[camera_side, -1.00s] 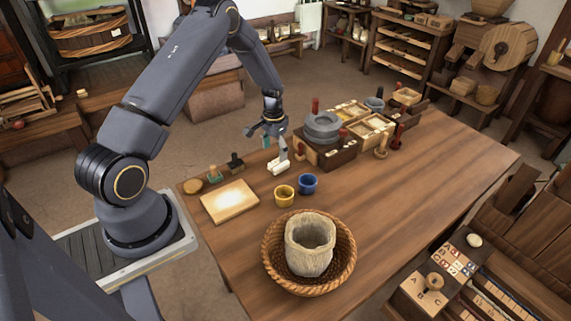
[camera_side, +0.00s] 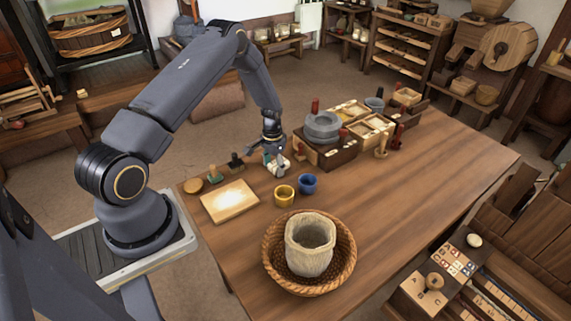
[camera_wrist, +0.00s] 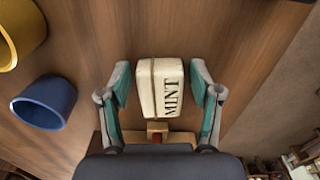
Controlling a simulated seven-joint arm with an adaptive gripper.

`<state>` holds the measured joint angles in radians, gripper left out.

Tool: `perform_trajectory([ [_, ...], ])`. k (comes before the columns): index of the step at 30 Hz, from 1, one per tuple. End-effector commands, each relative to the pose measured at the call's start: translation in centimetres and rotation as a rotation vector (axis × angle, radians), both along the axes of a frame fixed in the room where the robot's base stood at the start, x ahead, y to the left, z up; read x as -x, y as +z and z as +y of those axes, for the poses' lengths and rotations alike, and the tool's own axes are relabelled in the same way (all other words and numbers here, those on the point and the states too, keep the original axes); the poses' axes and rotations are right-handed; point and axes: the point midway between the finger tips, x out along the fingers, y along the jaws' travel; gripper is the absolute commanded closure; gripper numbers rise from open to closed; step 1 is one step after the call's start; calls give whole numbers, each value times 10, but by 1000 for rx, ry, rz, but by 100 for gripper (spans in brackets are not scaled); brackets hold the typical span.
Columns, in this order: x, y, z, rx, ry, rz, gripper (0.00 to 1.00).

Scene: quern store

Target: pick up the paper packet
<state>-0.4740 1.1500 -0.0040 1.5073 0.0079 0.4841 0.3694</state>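The paper packet (camera_wrist: 160,88) is a small cream block marked MINT. In the wrist view it sits between the two fingers of my gripper (camera_wrist: 160,74), with a gap showing on each side. My gripper is open, its teal-padded fingers either side of the packet. In the side view my gripper (camera_side: 271,163) is low over the table, at the packet's place, and mostly hides it.
A blue cup (camera_side: 308,183) and a yellow cup (camera_side: 284,195) stand close by. A dark box (camera_side: 335,156) with a grey quern stone (camera_side: 322,127) is to the right. A light board (camera_side: 230,201) lies left. A basket (camera_side: 347,266) with a sack stands in front.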

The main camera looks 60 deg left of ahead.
Motion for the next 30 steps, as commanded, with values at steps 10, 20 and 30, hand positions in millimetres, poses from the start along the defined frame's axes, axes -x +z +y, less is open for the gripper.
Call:
perform_trajectory([
  [10,0,0,0,0,0,0,76],
  [20,0,3,0,0,0,-1,80],
  [30,17,54,-7,0,1,-1,80],
])
